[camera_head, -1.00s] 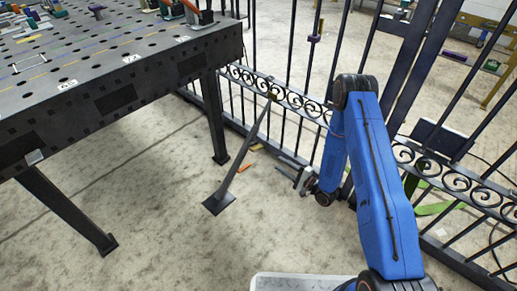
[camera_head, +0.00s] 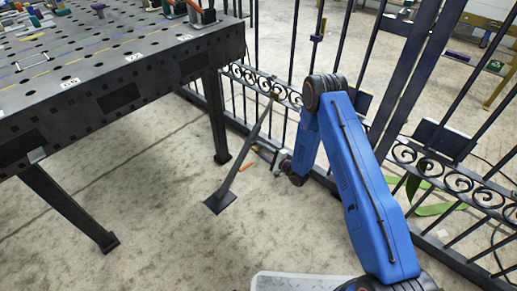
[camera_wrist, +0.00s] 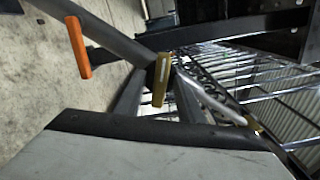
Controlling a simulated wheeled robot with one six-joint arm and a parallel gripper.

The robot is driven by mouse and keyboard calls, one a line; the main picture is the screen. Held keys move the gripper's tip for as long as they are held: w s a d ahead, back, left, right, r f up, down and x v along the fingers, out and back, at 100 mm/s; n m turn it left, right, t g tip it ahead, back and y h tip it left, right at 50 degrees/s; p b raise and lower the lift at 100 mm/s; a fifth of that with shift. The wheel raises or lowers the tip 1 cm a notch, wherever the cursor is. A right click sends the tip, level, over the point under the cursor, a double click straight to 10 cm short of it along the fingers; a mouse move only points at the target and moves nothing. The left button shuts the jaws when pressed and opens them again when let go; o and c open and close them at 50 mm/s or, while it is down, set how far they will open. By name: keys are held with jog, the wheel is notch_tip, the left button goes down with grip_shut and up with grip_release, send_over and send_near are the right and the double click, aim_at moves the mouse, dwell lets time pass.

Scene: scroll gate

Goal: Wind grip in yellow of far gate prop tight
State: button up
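The gate prop (camera_head: 244,153) is a thin dark strut that slopes from a square foot plate on the floor up to the scroll gate (camera_head: 317,103). A small yellow patch, likely the yellow grip (camera_head: 273,96), shows at its upper end in the head view. In the wrist view the yellow grip (camera_wrist: 162,78) is a short upright bar at the end of a dark tube. My gripper (camera_wrist: 160,90) appears open, with a grey finger on each side of the grip's line of sight. I cannot tell how close it is. In the head view my gripper is small beside the prop.
An orange bar (camera_head: 245,167) is near the prop, and an orange bar also shows in the wrist view (camera_wrist: 78,47). The dark perforated table (camera_head: 110,80) stands left, its leg (camera_head: 216,120) close to the prop. Floor in front of the prop is clear.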

jog(key=shift+x, duration=0.8)
grip_shut()
